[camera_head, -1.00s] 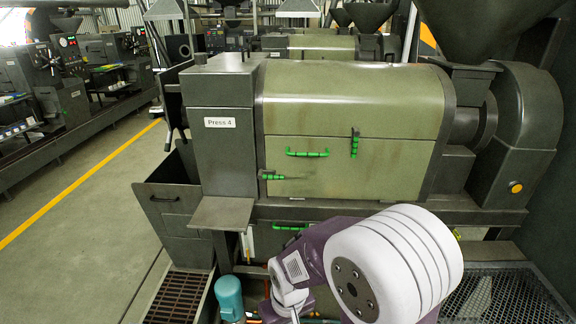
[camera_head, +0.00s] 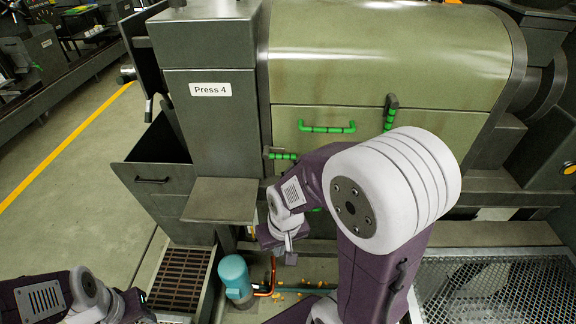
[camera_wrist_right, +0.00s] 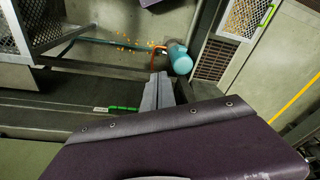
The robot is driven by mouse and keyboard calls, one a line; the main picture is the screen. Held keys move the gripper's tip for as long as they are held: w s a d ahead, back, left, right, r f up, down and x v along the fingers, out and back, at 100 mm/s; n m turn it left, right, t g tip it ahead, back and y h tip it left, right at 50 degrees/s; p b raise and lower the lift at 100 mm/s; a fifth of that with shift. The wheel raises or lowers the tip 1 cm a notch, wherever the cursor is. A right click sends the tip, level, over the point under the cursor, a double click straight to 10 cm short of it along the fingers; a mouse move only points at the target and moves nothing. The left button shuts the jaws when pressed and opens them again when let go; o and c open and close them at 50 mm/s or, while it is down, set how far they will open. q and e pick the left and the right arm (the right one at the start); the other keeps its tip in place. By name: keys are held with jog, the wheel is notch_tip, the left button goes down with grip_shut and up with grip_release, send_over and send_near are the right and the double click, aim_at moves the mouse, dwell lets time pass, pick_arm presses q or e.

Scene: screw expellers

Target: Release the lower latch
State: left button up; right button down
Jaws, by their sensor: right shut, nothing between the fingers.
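The press labelled Press 4 has an olive front panel (camera_head: 440,122) with two green-gripped latches. The lower latch (camera_head: 281,156) sits at the panel's left edge with its grip pointing sideways to the right. The other latch (camera_head: 390,112) stands upright higher up on the right. My right gripper (camera_head: 288,248) is shut and empty, below the lower latch and apart from it, under my bulky purple and white arm. In the right wrist view its fingers (camera_wrist_right: 157,92) are together, near a green handle (camera_wrist_right: 122,109) low on the press. My left gripper (camera_head: 132,304) is at the bottom left; its jaws are unclear.
A green bar handle (camera_head: 327,127) is on the panel between the latches. A grey shelf (camera_head: 222,200) juts out left of my right gripper. A teal motor (camera_head: 234,277) and pipes stand below. A mesh platform (camera_head: 490,285) lies at the right.

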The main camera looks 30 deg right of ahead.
jog(key=w+f+m+t+h+b, duration=0.1)
jog(key=w+f+m+t+b, duration=0.1)
jog(key=w+m+t+b, duration=0.55)
jog(key=w+f+m+t+b, duration=0.3)
jog(key=w+m+b, duration=0.8)
jog(key=m+b, duration=0.15)
jog(key=s+d+r+m+t+h+b, duration=0.1)
jog(key=d+m+h+b, duration=0.3)
jog(key=m, duration=0.6)
jog(key=d+r+m+h+b, duration=0.2)
jog(key=d+m+h+b, duration=0.2)
jog(key=d+m+b, duration=0.3)
jog(key=m, duration=0.4)
jog(key=shift+s+d+r+t+b, duration=0.3)
jog(key=shift+s+d+t+b, duration=0.05)
jog(key=shift+d+b, duration=0.05)
jog(key=b+x, duration=0.1)
jog(key=x, duration=0.9)
jog(key=shift+f, duration=0.1)
jog(key=r, duration=0.1)
jog(key=r+p, duration=0.2)
jog(key=r, duration=0.1)
jog(key=shift+s+a, duration=0.25)
jog(key=shift+s, duration=0.05)
